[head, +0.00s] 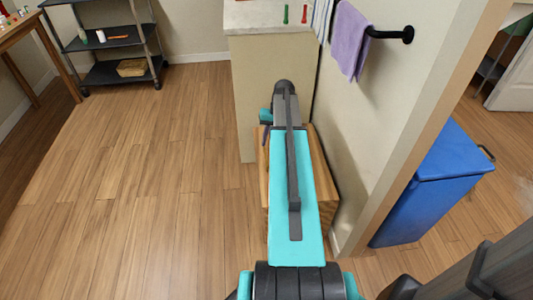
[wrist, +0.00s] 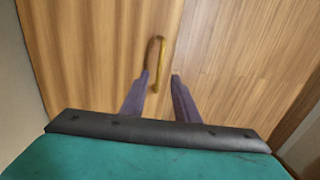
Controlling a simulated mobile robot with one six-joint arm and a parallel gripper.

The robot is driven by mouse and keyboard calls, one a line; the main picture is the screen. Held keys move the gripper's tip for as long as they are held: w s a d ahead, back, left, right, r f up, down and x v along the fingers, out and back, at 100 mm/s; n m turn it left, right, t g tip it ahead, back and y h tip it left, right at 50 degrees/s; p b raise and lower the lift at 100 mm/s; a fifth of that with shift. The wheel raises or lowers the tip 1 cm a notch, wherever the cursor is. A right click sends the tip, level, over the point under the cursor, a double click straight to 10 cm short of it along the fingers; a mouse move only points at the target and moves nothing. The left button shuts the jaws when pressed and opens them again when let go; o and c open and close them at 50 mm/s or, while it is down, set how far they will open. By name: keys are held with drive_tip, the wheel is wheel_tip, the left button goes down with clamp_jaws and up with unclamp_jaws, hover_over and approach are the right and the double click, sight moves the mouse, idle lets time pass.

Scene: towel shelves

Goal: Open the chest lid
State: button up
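The wooden chest (head: 322,185) stands against the wall in the head view, largely hidden behind my arm. In the wrist view its wooden face (wrist: 85,50) fills the left part. A thin gold handle (wrist: 158,50) sits near the edge of that face. My gripper (wrist: 161,74) is open, with its two dark fingers apart on either side of the handle as seen in the picture. I cannot tell whether a finger touches the handle. In the head view, my gripper (head: 265,136) shows only partly, at the chest's far left. The chest's lid looks closed.
A tall cabinet with a pale top (head: 275,80) stands just behind the chest. A purple towel (head: 349,40) hangs on a black wall bar (head: 392,34). A blue bin (head: 430,185) is beyond the wall at right. The wood floor (head: 140,170) at left is clear.

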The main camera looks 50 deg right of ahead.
drive_tip(key=shift+w+a+f+b, duration=0.15)
drive_tip(key=shift+f, duration=1)
drive_tip(key=shift+w+a+f+b, duration=0.15)
drive_tip(key=shift+a+f, duration=0.05)
drive_tip(key=shift+f, duration=0.9)
drive_tip(key=shift+w+a+f+b, duration=0.15)
drive_tip(key=shift+f, duration=1)
clamp_jaws()
drive_tip(key=shift+a, duration=0.1)
